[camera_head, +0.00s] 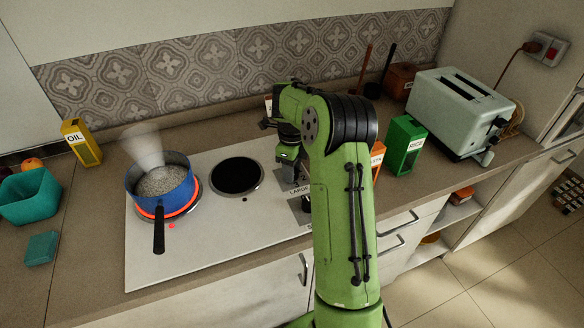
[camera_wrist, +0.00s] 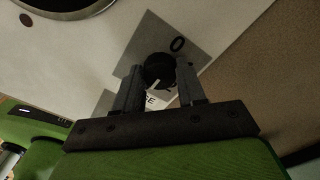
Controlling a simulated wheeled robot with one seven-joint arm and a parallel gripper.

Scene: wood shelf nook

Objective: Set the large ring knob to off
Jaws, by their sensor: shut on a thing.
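A black round knob (camera_wrist: 160,68) sits on a grey plate (camera_wrist: 140,48) marked "0". My gripper (camera_wrist: 160,82) is shut on this knob, one finger on each side. A white label with letters ending in "GE" is partly hidden below it. In the head view my gripper (camera_head: 289,165) is over the hob's right edge, where my arm hides the knob. A label reading "LARGE" (camera_head: 299,189) shows beside it. The ring (camera_head: 193,203) under the blue pot (camera_head: 160,183) glows red.
The white hob (camera_head: 205,235) also has a dark, unlit ring (camera_head: 237,176). Steam rises from the pot, whose handle points to the front. A yellow oil box (camera_head: 82,143), a green box (camera_head: 406,145) and a toaster (camera_head: 460,112) stand on the counter.

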